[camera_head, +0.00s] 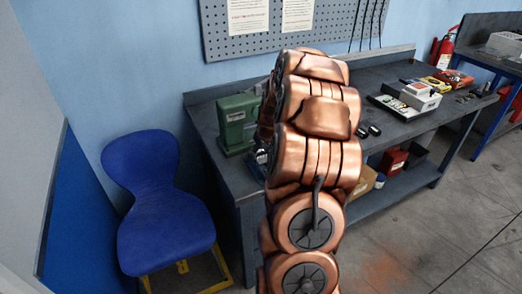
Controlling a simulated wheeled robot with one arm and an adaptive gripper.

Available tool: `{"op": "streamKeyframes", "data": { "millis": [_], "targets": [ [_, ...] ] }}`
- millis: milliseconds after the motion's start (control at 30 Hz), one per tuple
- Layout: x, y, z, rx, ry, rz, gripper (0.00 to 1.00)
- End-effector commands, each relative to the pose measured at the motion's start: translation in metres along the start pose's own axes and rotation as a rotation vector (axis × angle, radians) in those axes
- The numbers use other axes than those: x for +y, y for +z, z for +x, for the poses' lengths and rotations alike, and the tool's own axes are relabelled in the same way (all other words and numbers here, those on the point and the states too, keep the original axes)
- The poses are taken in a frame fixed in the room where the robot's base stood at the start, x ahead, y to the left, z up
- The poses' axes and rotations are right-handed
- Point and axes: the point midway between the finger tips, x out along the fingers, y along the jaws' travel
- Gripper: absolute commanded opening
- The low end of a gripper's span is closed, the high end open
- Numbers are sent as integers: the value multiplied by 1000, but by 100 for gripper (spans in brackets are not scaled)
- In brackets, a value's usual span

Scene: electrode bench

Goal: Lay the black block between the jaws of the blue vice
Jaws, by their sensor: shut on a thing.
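My copper-coloured arm rises through the middle of the head view and covers much of the bench. My gripper is not visible; it is hidden behind the arm or out of frame. I cannot make out the black block. The blue vice is not clearly visible either. A small dark bluish thing (261,157) shows at the arm's left edge on the bench, mostly hidden, and I cannot tell what it is.
The dark workbench (212,130) stands against the wall under a pegboard (260,42). A green machine (238,122) stands at its left end. Small dark items (369,130) lie right of the arm, and trays and boxes (415,97) farther right. A blue chair (160,220) stands at left.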

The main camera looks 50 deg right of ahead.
Motion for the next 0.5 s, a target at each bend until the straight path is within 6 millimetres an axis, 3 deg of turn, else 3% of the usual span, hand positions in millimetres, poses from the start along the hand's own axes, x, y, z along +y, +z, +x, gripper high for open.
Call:
{"op": "streamKeyframes", "data": {
  "millis": [100,133,367,500],
  "targets": [
    [0,-2,0,4,2,0,0],
    [0,-1,0,4,2,0,54],
    [0,-1,0,3,1,0,77],
    [0,-1,0,3,1,0,77]
  ]
}}
